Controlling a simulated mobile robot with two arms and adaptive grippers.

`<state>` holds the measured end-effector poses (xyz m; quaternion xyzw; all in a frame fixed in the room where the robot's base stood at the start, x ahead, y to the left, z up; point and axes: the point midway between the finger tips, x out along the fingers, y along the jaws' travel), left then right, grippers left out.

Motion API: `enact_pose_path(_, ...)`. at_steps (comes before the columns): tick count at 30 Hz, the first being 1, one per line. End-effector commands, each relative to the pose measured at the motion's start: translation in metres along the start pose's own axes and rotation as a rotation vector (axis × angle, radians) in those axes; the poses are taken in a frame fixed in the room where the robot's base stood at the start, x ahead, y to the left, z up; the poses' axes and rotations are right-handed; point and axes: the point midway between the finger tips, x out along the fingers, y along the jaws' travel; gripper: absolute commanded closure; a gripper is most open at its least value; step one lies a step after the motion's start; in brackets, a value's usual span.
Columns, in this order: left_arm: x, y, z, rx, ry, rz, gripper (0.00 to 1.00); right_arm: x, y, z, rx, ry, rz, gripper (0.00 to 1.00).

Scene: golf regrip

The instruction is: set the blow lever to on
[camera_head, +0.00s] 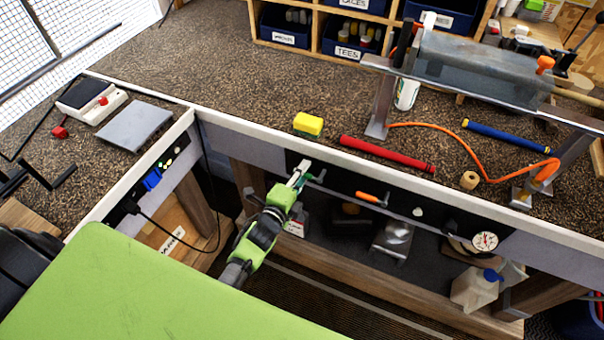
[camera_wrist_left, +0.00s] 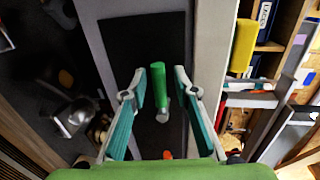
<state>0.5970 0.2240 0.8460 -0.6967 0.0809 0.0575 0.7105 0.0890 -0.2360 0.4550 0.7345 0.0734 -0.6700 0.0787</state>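A green lever (camera_wrist_left: 158,86) stands out from a dark panel in the left wrist view, between the fingers of my left gripper (camera_wrist_left: 160,84). The fingers are open, with a gap on each side of the lever. In the head view my left gripper (camera_head: 300,175) is at the black control strip (camera_head: 340,187) under the bench edge, and a bit of the green lever (camera_head: 319,177) shows beside it. An orange lever (camera_head: 371,198) sits further right on the same strip. I cannot read which lever is the blow lever. My right gripper is out of view.
A pressure gauge (camera_head: 485,241) is at the strip's right end. A shelf with a bottle (camera_head: 475,288) lies below.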

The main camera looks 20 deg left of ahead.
Motion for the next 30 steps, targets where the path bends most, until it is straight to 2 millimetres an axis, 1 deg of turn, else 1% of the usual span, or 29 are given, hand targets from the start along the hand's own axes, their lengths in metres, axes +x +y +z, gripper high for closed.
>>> enact_pose_path(2, -0.002, 0.0, 0.0, 0.0, 0.0, 0.0, 0.73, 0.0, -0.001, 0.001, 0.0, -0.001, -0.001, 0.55)
enact_pose_path(5, -0.01, 0.001, 0.0, 0.0, 0.0, 0.001, 0.73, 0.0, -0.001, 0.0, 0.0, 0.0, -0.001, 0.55)
enact_pose_path(8, -0.027, 0.002, 0.0, 0.0, 0.0, 0.002, 0.73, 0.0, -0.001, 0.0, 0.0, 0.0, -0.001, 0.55)
enact_pose_path(15, -0.079, 0.002, 0.0, 0.0, 0.0, 0.003, 0.73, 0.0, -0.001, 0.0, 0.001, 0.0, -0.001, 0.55)
enact_pose_path(18, -0.097, 0.001, -0.001, 0.001, 0.001, 0.002, 0.73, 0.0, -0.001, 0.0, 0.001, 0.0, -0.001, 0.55)
enact_pose_path(21, -0.11, 0.001, -0.001, 0.0, 0.0, 0.002, 0.73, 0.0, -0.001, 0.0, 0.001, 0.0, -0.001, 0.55)
enact_pose_path(25, -0.118, 0.0, -0.001, 0.0, 0.0, 0.001, 0.73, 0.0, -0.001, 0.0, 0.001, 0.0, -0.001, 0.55)
enact_pose_path(30, -0.12, 0.0, 0.0, 0.0, 0.0, 0.0, 0.73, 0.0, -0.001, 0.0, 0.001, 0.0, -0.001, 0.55)
